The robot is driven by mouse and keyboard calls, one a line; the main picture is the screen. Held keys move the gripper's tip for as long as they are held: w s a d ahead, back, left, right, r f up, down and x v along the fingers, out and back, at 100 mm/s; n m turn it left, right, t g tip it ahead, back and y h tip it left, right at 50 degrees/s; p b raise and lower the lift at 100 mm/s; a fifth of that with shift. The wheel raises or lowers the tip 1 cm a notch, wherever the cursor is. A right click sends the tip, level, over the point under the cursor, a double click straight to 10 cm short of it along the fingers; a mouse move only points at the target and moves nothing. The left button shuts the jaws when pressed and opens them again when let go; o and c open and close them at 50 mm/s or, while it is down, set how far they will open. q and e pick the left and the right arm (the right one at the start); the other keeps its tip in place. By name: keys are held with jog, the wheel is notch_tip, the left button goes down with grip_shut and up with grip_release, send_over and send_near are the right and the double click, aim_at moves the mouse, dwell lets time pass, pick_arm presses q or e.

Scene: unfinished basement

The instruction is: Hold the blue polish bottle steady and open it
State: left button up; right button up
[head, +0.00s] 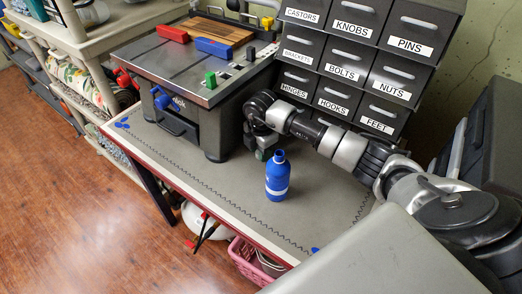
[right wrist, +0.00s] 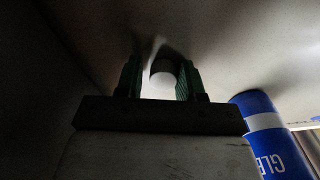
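The blue polish bottle (head: 278,178) stands upright on the grey worktop, with a white band around its body. Its narrow top is blue, and I cannot tell the cap from the neck. My right gripper (head: 262,154) is low over the worktop, just behind and left of the bottle. In the right wrist view its green fingers (right wrist: 158,80) are apart, with a pale round shape between them that I cannot identify. The bottle (right wrist: 268,138) is to the right of the fingers, outside them. My left gripper is not in view.
A grey machine (head: 205,90) with red and blue blocks on top stands left of my gripper. Labelled drawers (head: 345,65) stand behind my right arm. The worktop (head: 230,180) is clear left of and in front of the bottle. A pink basket (head: 250,262) is below.

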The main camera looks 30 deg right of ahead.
jog(key=shift+s+a+f, duration=0.1)
jog(key=shift+s+f, duration=0.25)
jog(key=shift+f, duration=0.45)
jog(key=shift+r+p, duration=0.35)
jog(key=shift+r, duration=0.15)
notch_tip(320, 180, up, 13)
jog(key=shift+w+f, duration=0.1)
jog(key=shift+w, duration=0.05)
